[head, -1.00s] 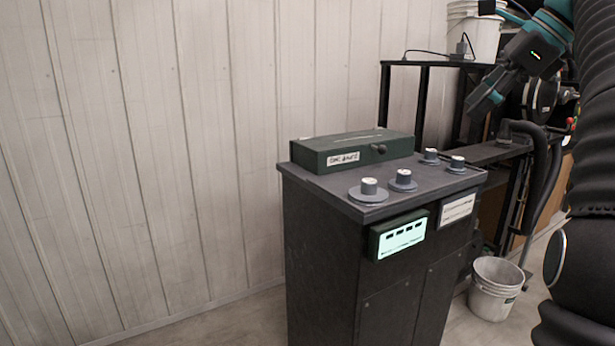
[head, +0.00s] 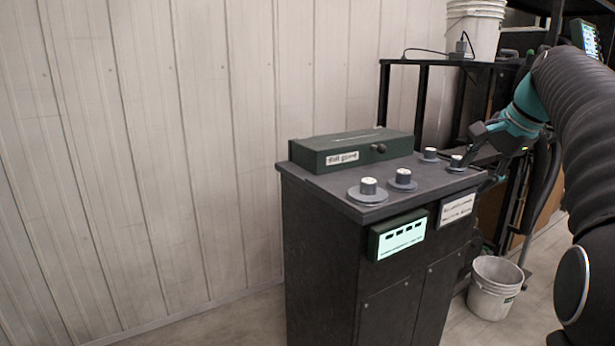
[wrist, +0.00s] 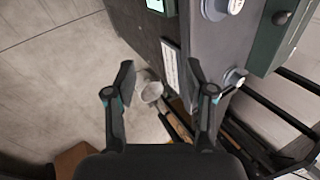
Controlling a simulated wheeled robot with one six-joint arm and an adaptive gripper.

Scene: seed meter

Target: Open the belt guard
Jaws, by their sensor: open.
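The belt guard (head: 350,149) is a dark green box with a white label and a small dark knob (head: 378,147) on its front. It lies shut on top of the dark cabinet (head: 330,250), toward the back. In the wrist view the guard (wrist: 270,35) and its round knob (wrist: 282,18) show at the upper right. My gripper (head: 477,143) is at the right end of the cabinet top, to the right of the guard and apart from it. In the wrist view my gripper (wrist: 160,80) has its two fingers spread, with nothing held between them.
Several grey knobs, one of them here (head: 403,179), stand on the cabinet top in front of the guard. A lit green display (head: 400,236) sticks out from the cabinet front. A white bucket (head: 495,287) stands on the floor at right. A black rack (head: 425,64) stands behind.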

